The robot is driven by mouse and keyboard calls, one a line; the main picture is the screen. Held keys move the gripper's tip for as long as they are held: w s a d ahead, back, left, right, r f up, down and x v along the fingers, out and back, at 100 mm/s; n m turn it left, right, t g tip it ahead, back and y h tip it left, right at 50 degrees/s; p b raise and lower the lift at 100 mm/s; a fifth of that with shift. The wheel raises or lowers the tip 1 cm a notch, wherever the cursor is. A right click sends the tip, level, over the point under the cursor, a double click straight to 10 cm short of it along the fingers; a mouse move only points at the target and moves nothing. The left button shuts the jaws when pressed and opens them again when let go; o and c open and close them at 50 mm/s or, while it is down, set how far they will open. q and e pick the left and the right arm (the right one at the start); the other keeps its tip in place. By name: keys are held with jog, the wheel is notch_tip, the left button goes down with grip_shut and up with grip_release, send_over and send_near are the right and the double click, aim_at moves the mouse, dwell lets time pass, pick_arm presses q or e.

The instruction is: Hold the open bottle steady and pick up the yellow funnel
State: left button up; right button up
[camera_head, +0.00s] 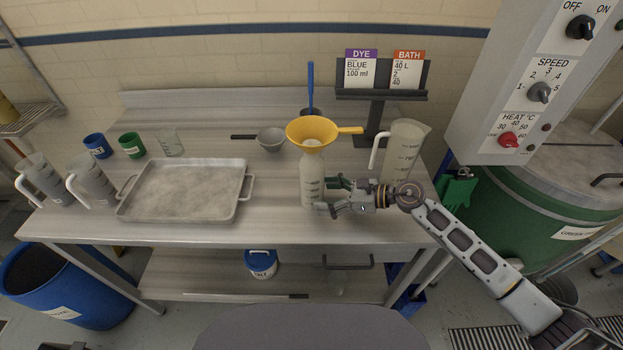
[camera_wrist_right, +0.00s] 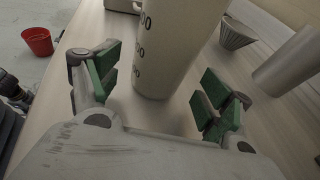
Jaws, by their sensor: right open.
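The yellow funnel (camera_head: 312,131) sits in the mouth of the pale graduated bottle (camera_head: 313,178), its handle pointing right. The bottle stands upright near the front of the table. My right gripper (camera_head: 327,196) is open at the bottle's lower right side. In the right wrist view, the bottle (camera_wrist_right: 172,50) stands between and just beyond the green-padded fingers (camera_wrist_right: 158,88); I see no grip on it. The funnel is outside the wrist view. My left gripper is not in view.
A clear jug (camera_head: 403,150) stands right of the bottle, behind my right arm. A grey sieve (camera_head: 271,139) lies behind left. A metal tray (camera_head: 186,190) fills the left middle. A sign stand (camera_head: 378,115) is at the back. Bare table lies in front of the bottle.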

jog(key=shift+b+x, duration=0.4)
jog(key=shift+x, duration=1.4)
jog(key=c, duration=0.8)
